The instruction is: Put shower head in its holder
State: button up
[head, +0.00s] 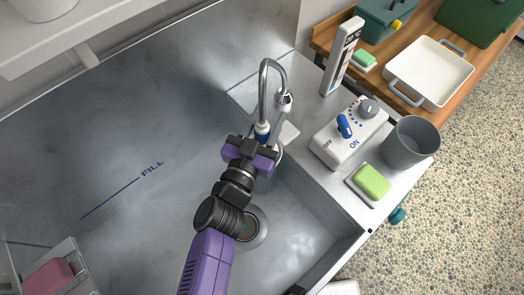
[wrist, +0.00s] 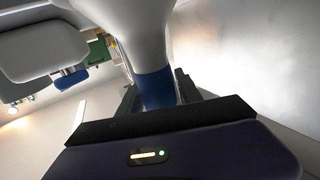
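My gripper hides the shower head's lower part.
Right of the basin (head: 110,130) stand a control box (head: 345,135) with a blue lever, a grey cup (head: 410,142), a green soap (head: 371,181) and an upright white device (head: 342,55). A pink block (head: 48,278) lies at lower left.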

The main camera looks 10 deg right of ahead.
aim_at(259, 136)
jog(key=shift+o, duration=0.9)
jog(key=shift+f, duration=0.1)
jog(key=shift+s+a, duration=0.15)
jog(key=b+v, duration=0.1)
jog(key=v, duration=0.6)
jog(key=shift+s+b, duration=0.25)
jog(key=shift+b, duration=0.1)
